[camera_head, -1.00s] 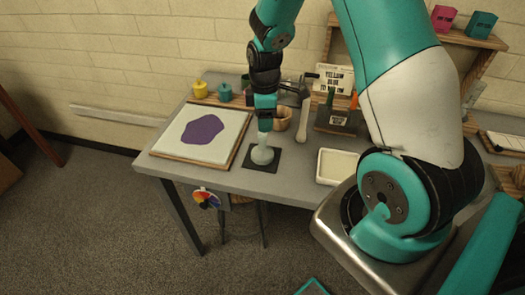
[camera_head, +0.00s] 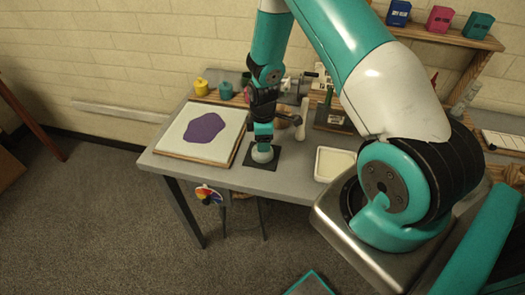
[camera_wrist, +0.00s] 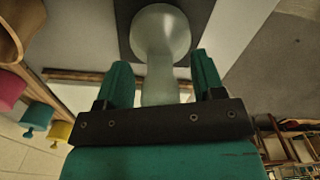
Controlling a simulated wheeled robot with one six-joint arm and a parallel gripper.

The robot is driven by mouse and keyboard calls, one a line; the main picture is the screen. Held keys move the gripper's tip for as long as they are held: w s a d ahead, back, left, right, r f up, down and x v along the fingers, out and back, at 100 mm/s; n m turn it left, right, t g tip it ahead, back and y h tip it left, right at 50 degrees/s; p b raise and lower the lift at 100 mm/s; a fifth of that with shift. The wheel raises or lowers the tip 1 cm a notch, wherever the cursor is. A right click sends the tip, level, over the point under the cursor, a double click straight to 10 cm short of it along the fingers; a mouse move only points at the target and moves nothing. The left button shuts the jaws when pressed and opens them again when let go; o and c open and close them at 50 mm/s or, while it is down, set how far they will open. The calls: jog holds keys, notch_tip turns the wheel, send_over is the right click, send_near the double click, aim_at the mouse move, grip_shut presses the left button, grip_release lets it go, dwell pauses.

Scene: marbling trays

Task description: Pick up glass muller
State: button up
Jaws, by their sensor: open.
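The glass muller (camera_head: 262,154) is pale, translucent green-grey and stands upright on a dark square mat (camera_head: 251,162) near the front edge of the grey table. In the head view my gripper (camera_head: 263,135) is directly over it and hides its handle. In the wrist view the muller (camera_wrist: 162,35) shows its round base and its handle, which lies between my two teal fingers. My gripper (camera_wrist: 163,80) is open, with a visible gap on each side of the handle.
A board with a purple blob (camera_head: 168,148) lies left of the mat. A cream tray (camera_head: 333,176) stands to the right. Behind are a yellow pot (camera_head: 201,87), a teal pot (camera_head: 225,91) and a pale upright rod-like tool (camera_head: 301,122).

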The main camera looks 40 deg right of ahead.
grip_shut()
jog(key=shift+r, duration=0.1)
jog(key=shift+w+r, duration=0.1)
jog(key=shift+r, duration=0.45)
notch_tip(320, 180, up, 19)
jog(key=b, duration=0.4)
jog(key=shift+f, duration=0.1)
